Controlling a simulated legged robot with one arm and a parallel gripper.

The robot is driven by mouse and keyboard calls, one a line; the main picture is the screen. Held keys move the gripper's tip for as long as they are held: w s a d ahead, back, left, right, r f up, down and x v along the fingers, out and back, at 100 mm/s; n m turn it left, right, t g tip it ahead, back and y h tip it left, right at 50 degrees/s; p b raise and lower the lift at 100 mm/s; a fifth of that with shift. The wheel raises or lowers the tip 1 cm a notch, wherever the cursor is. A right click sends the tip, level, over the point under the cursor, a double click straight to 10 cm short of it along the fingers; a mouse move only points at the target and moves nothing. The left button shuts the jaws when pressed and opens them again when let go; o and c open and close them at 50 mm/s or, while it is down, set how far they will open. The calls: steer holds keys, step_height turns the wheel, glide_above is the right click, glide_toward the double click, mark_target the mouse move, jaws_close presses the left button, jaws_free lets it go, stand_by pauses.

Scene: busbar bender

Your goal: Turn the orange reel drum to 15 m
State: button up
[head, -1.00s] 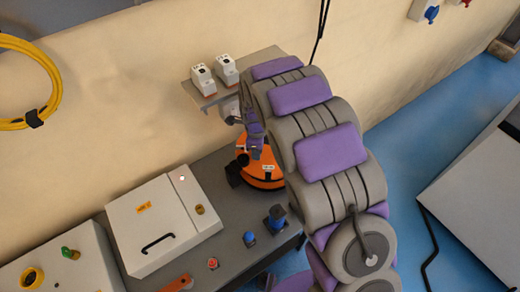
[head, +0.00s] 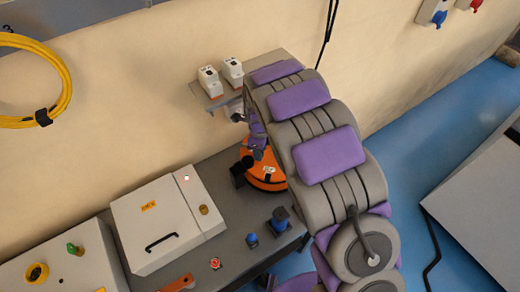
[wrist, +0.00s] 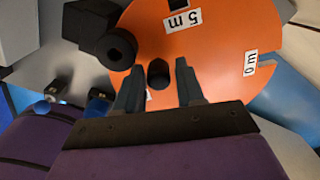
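The orange reel drum (head: 262,178) stands on the dark bench, partly hidden by my arm in the head view. In the wrist view the drum (wrist: 215,45) fills the upper middle, with a "5 m" label (wrist: 183,20) at the top and a "0 m" label (wrist: 250,63) at the right. A sliver of another white label shows beside the left finger. A dark round peg (wrist: 158,73) stands out from the drum. My gripper (wrist: 157,82) is open, with one finger on each side of the peg and gaps visible. A black block with a round end (wrist: 110,42) overlaps the drum's left edge.
A white box with a handle (head: 155,225) stands left of the drum on the bench (head: 232,213). Blue parts (head: 279,219) stand in front of it. A shelf (head: 213,100) with two white devices is on the wall behind.

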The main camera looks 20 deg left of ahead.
steer(key=shift+o, duration=1)
steer(key=shift+f, duration=0.1)
steer(key=shift+s+d, duration=0.1)
steer(key=shift+s, duration=0.05)
steer(key=shift+s+f, duration=0.1)
